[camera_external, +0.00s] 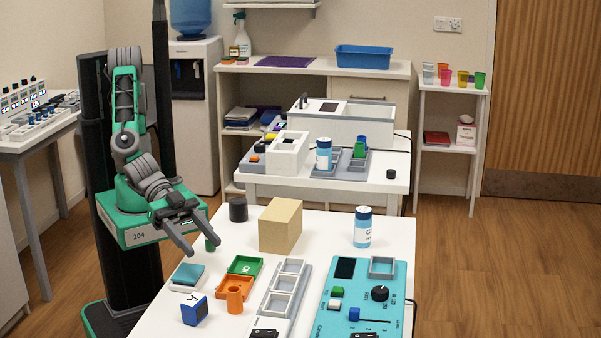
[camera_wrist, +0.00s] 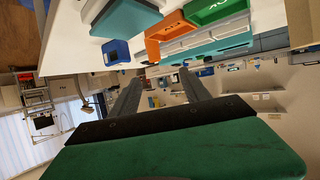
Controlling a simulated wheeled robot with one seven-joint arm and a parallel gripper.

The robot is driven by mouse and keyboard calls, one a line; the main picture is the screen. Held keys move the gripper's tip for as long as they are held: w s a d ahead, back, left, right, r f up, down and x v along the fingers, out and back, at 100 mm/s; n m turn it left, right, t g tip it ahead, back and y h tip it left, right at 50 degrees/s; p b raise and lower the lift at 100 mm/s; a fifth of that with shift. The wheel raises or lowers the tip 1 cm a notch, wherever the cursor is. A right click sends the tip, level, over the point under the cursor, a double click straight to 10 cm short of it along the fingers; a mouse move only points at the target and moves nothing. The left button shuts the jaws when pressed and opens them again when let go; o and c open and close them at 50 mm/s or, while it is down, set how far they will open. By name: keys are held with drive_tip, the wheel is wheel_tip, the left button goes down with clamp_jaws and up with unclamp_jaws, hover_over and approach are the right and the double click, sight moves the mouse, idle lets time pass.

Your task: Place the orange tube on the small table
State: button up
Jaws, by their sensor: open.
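The orange tube (camera_external: 234,300) stands upright at the orange tray (camera_external: 221,286) on the near white table (camera_external: 165,318); I cannot tell whether it is inside the tray or just in front. My gripper (camera_external: 205,244) is open and empty, above and behind the tube to its left, with its fingers apart. In the wrist view the gripper (camera_wrist: 161,76) points past the table's edge, and the orange tray (camera_wrist: 172,22) is above the fingers. A small white table (camera_external: 426,87) stands at the back right, with several coloured cups on it.
On the near table are a blue block (camera_external: 194,309), a teal-topped block (camera_external: 187,276), a green tray (camera_external: 245,265), a tan box (camera_external: 281,226), a black cylinder (camera_external: 238,209), a blue-capped bottle (camera_external: 363,228) and a teal panel (camera_external: 345,292). A second white table (camera_external: 385,184) holds equipment behind.

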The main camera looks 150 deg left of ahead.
drive_tip(key=shift+g+y, duration=0.6)
drive_tip(key=shift+g, duration=0.1)
drive_tip(key=a+f, duration=0.1)
drive_tip(key=w+a+f+p, duration=0.1)
drive_tip(key=a, duration=0.1)
drive_tip(key=a+f+p, duration=0.1)
drive_tip(key=shift+w+a+f, duration=0.15)
drive_tip(key=shift+a+f, duration=0.1)
drive_tip(key=shift+a, duration=0.15)
drive_tip(key=shift+n, duration=0.8)
drive_tip(key=w, duration=0.2)
drive_tip(key=w+a+r+p, duration=0.1)
drive_tip(key=w, duration=0.3)
drive_tip(key=shift+w+a+r+p, duration=0.2)
drive_tip(key=shift+w+a+p, duration=0.15)
drive_tip(key=shift+w, duration=0.05)
drive_tip(key=w+d+r+g+h, duration=0.2)
drive_tip(key=w+d+r+g, duration=0.1)
drive_tip(key=w+d+r, duration=0.25)
drive_tip(key=m+g, duration=0.2)
drive_tip(key=g, duration=0.1)
approach(239, 306)
drive_tip(key=p+x, duration=0.1)
drive_tip(key=x, duration=0.6)
drive_tip(key=shift+a+f, duration=0.15)
drive_tip(key=shift+f, duration=0.15)
drive_tip(key=shift+s, duration=0.1)
drive_tip(key=shift+c, duration=0.4)
clamp_jaws()
